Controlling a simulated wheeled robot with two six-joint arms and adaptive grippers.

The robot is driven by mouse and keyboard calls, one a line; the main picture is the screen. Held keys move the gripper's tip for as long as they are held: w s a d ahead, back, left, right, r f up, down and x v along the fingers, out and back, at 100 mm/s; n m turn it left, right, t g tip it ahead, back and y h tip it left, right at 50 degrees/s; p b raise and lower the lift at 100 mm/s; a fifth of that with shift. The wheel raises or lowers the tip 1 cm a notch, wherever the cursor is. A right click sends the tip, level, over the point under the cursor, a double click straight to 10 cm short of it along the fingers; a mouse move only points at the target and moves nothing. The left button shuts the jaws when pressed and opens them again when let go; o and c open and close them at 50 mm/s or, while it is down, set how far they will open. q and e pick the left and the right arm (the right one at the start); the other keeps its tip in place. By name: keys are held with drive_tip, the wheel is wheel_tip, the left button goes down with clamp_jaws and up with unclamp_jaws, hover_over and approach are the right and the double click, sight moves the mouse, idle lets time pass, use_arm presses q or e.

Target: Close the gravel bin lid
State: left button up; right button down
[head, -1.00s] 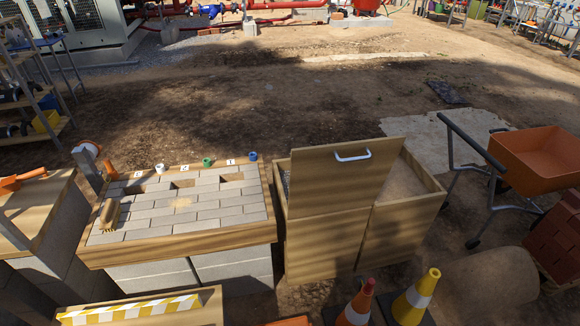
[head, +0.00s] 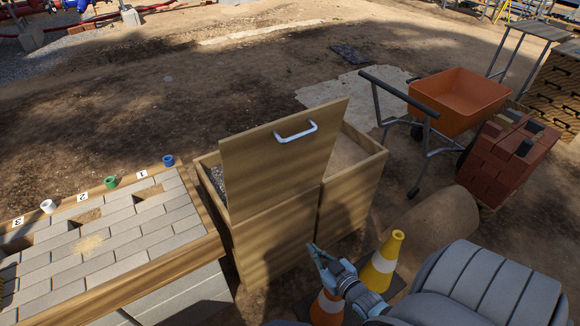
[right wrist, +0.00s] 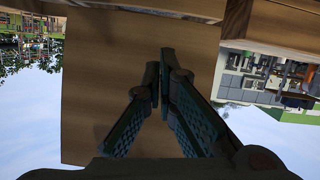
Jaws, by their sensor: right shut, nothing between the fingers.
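The gravel bin (head: 270,245) is a wooden box left of an open sand-filled bin (head: 352,150). Its lid (head: 265,165) stands raised along the front edge, with a white handle (head: 296,131) near its top. Grey gravel (head: 214,180) shows behind the lid's left edge; the lid hides the rest. My right gripper (head: 316,252) is shut and empty, in front of the bins' lower right and below the handle. In the right wrist view its fingertips (right wrist: 159,70) point at a wooden panel (right wrist: 105,60); I cannot tell whether they touch it. My left gripper is not in view.
A paving table (head: 110,235) with colored cups stands left of the bin. Traffic cones (head: 382,262) stand beside my right arm. An orange wheelbarrow (head: 462,100) and a stack of red bricks (head: 505,155) are at right. Bare ground lies behind the bin.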

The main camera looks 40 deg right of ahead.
wheel_tip(320, 180, up, 22)
drive_tip(key=d+m+t+h+b, duration=0.1)
drive_tip(key=d+t+b, duration=0.1)
drive_tip(key=t+b, duration=0.8)
use_arm(q)
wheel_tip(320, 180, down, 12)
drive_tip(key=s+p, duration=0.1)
drive_tip(key=p, duration=0.1)
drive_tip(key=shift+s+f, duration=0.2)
use_arm(e)
drive_tip(key=w+r+t, duration=0.1)
drive_tip(key=w+r, duration=0.2)
drive_tip(key=w, duration=0.3)
drive_tip(key=w+d+r+t, duration=0.1)
drive_tip(key=w+r, duration=0.2)
drive_tip(key=w, duration=0.3)
drive_tip(key=shift+d+r, duration=0.2)
drive_tip(key=shift+r, duration=0.2)
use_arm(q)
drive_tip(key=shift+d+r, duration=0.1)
